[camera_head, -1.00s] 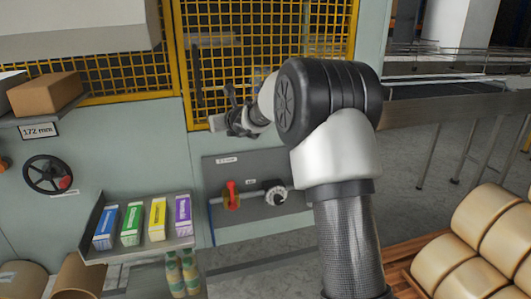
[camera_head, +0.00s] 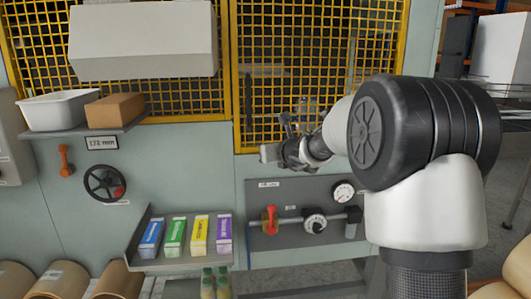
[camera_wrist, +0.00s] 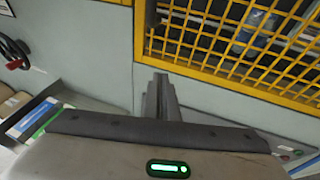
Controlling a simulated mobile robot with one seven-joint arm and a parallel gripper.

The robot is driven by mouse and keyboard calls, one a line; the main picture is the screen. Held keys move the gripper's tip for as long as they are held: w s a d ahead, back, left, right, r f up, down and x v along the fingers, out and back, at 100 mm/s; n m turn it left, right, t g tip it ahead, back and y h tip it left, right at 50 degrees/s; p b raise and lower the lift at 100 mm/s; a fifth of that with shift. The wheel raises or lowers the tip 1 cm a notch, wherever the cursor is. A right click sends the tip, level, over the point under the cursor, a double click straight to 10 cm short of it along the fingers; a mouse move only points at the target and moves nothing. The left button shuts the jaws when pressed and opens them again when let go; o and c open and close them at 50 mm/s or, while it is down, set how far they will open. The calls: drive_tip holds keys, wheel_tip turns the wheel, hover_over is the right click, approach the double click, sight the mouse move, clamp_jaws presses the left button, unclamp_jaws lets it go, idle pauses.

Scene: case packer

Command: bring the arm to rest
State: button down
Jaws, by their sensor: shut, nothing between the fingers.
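My arm rises at the right of the head view, with its dark elbow joint large in front of the machine. My gripper (camera_head: 270,153) is at the far end, in front of the yellow mesh guard and above the valve panel. In the wrist view my gripper (camera_wrist: 161,80) shows its fingers together, with nothing between them. It points toward the pale green machine wall (camera_wrist: 95,55), below the mesh guard (camera_wrist: 235,45). I cannot tell the gap between the fingers and the wall.
A shelf of colored boxes (camera_head: 190,238) sticks out below left of my gripper. The valve panel (camera_head: 290,240) has a red handle and gauges. A handwheel (camera_head: 105,182) and a shelf with a white tub (camera_head: 58,110) and brown box (camera_head: 115,107) are farther left.

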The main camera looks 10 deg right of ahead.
drive_tip(key=s+a+r+n+g+y, duration=0.1)
drive_tip(key=s+a+n+g, duration=0.15)
drive_tip(key=s+n, duration=0.55)
drive_tip(key=s+a+r+n+g+y, duration=0.1)
drive_tip(key=s+a+n, duration=0.35)
drive_tip(key=s, duration=0.55)
drive_tip(key=s+a+r+n+g+y, duration=0.1)
drive_tip(key=s+a+n, duration=0.1)
drive_tip(key=s+n, duration=0.65)
drive_tip(key=s+d+f+n+g+h, duration=0.1)
drive_tip(key=s+d+f+n+h, duration=0.2)
drive_tip(key=s, duration=0.4)
drive_tip(key=s+d+f+n+g+h, duration=0.1)
drive_tip(key=s+d+f+n, duration=0.3)
drive_tip(key=s, duration=0.3)
drive_tip(key=s+d+f+n+g+h, duration=0.2)
drive_tip(key=s+d+n, duration=0.2)
drive_tip(key=s+n, duration=0.15)
wheel_tip(320, 180, up, 13)
drive_tip(key=s+p, duration=0.1)
drive_tip(key=p, duration=1.2)
drive_tip(key=shift+s+d+f+h, duration=0.15)
drive_tip(key=shift+s+d+h, duration=0.05)
drive_tip(key=shift+d+h, duration=0.2)
